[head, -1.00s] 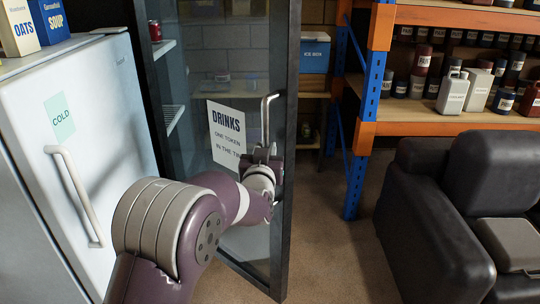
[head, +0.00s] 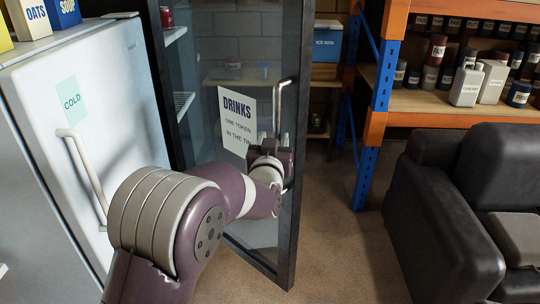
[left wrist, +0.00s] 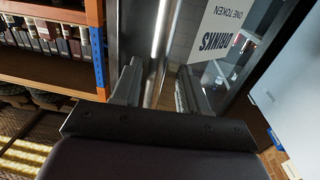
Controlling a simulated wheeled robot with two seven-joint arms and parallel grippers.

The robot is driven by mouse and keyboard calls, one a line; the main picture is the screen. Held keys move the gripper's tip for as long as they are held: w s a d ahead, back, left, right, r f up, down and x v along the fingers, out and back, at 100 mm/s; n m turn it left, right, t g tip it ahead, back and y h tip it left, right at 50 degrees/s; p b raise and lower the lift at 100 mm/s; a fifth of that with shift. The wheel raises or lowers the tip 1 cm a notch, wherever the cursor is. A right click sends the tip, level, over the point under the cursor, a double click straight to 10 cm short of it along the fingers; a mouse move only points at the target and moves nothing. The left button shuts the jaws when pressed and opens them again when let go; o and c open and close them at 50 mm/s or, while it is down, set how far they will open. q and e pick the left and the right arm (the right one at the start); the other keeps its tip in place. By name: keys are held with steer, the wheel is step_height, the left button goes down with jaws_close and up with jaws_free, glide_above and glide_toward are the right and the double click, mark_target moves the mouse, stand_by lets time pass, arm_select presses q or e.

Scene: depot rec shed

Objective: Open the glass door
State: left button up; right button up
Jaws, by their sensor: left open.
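The glass door (head: 262,207) has a dark frame and a "DRINKS" sign (head: 237,122). It stands swung out from the drinks cabinet, whose shelves show at left. Its pale bar handle (head: 280,108) is upright near the door's right edge. My left gripper (head: 272,147) is at the lower part of the handle. In the left wrist view my left gripper (left wrist: 160,82) is open, with the handle bar (left wrist: 158,45) running between its two fingers. Whether a finger touches the bar I cannot tell. My right gripper is not in view.
A white fridge (head: 125,130) marked "COLD" stands at left, with food boxes on top. A blue and orange rack (head: 370,130) with bottles and cans stands behind at right. A dark armchair (head: 430,220) is at right. Carpet (head: 335,240) is clear between door and armchair.

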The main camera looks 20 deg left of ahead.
arm_select(q)
steer(key=b+v, duration=0.1)
steer(key=v, duration=0.9)
steer(key=shift+s, duration=0.35)
steer(key=shift+a, duration=0.1)
steer(key=s+d+f+m+g+h+p, duration=0.1)
steer(key=s+d+f+g+h, duration=0.2)
steer(key=s+f+g, duration=0.35)
steer(key=s+d+f+m+g+h+p, duration=0.1)
steer(key=s+d+f+g+h, duration=0.2)
steer(key=f, duration=0.7)
steer(key=s+a+f+m+g+y+p, duration=0.1)
steer(key=s+a+f+g+p, duration=0.1)
steer(key=s+g, duration=0.4)
steer(key=s, duration=0.3)
steer(key=shift+y, duration=0.3)
steer(key=shift+s+a+r+g, duration=0.1)
steer(key=shift+a+g, duration=0.05)
steer(key=shift+g, duration=0.1)
